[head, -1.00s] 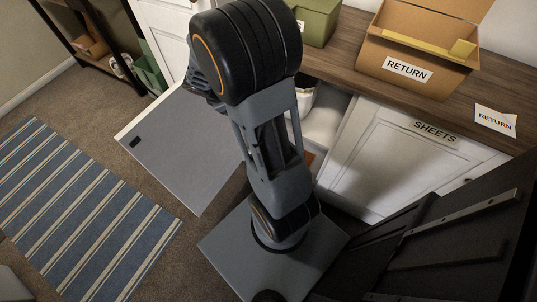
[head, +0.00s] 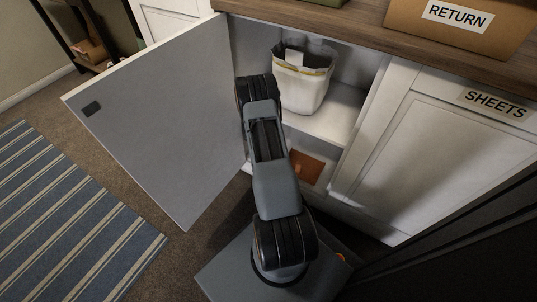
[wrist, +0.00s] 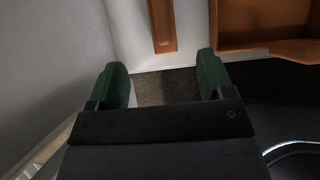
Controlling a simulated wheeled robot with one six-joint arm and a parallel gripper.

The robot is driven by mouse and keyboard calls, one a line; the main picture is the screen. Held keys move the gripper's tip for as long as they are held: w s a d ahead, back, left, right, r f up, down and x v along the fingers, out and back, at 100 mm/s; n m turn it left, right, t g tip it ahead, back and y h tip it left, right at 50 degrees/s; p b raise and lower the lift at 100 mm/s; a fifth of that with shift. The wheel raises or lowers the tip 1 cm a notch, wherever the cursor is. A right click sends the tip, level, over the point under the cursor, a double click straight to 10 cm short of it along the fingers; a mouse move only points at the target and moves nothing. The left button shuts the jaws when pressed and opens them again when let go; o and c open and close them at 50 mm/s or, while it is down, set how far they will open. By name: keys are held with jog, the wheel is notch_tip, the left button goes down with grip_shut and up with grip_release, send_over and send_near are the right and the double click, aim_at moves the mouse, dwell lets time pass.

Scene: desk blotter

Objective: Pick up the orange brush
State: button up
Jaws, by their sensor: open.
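A narrow orange-brown bar (wrist: 162,25), which looks like the orange brush, lies on the pale cabinet floor at the top centre of the wrist view. Its far end is cut off by the frame. My gripper (wrist: 162,72) is open and empty, its green fingers apart below the bar's near end. The bar lines up with the gap between the fingers and is not between them. In the head view my arm hides the gripper, and I cannot make out the brush there.
A wide orange-brown dustpan-like piece (wrist: 265,22) lies right of the bar; it also shows low in the cabinet (head: 306,167). A white bin (head: 302,88) stands on the shelf (head: 335,122) above. The open cabinet door (head: 165,125) is left of my arm.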

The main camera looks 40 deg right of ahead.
jog(key=b+x, duration=0.2)
jog(key=x, duration=0.6)
jog(key=shift+d+f, duration=0.15)
jog(key=shift+d, duration=0.05)
jog(key=b+x, duration=0.3)
jog(key=x, duration=0.1)
jog(key=shift+f, duration=0.35)
jog(key=shift+d+f, duration=0.25)
jog(key=shift+d, duration=0.1)
jog(key=c, duration=1)
jog(key=shift+c, duration=0.2)
jog(key=shift+r, duration=0.15)
